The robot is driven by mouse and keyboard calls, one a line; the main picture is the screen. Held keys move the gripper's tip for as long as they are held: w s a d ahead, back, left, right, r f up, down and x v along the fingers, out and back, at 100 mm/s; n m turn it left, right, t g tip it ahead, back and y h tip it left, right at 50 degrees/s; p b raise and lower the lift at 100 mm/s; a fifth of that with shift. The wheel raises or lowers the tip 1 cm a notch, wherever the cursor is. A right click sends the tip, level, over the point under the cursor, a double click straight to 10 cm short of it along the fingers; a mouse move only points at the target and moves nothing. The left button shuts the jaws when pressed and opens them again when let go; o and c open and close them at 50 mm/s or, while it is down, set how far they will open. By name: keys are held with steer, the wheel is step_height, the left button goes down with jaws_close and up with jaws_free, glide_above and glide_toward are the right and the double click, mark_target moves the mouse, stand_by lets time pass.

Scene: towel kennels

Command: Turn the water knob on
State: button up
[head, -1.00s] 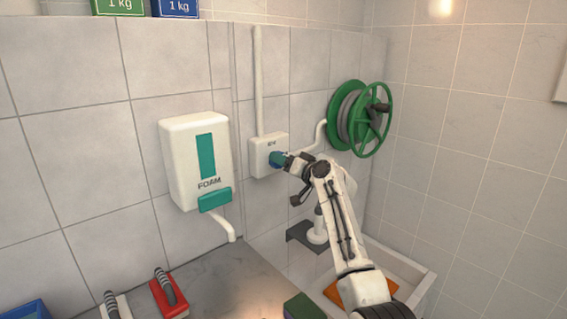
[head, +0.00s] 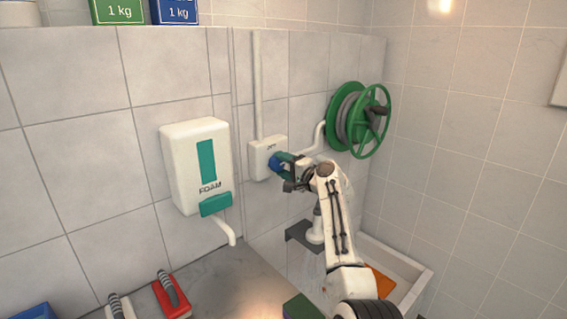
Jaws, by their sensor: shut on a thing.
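My gripper (head: 281,164) is at the box, shut on the knob from the right side. Its fingers hide part of the knob, so its exact angle is hard to read. A white shower head (head: 316,232) stands right of and below the box, partly behind my arm. Faint pale streaks, like water, show beneath it.
A white foam dispenser (head: 196,150) hangs left of the box. A green hose reel (head: 345,118) is on the wall to the right. Below are a white-rimmed basin (head: 418,285) with an orange item (head: 380,282), and a grey counter with a red-based brush (head: 172,299).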

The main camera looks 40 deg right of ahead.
steer(key=shift+f+m, duration=0.1)
steer(key=shift+m, duration=0.5)
steer(key=o, duration=1)
steer(key=shift+p, duration=0.3)
steer(key=shift+s, duration=0.1)
steer(key=s+b, duration=0.1)
steer(key=s, duration=0.9)
steer(key=shift+s+b, duration=0.3)
steer(key=shift+b, duration=0.05)
steer(key=shift+s+f, duration=0.1)
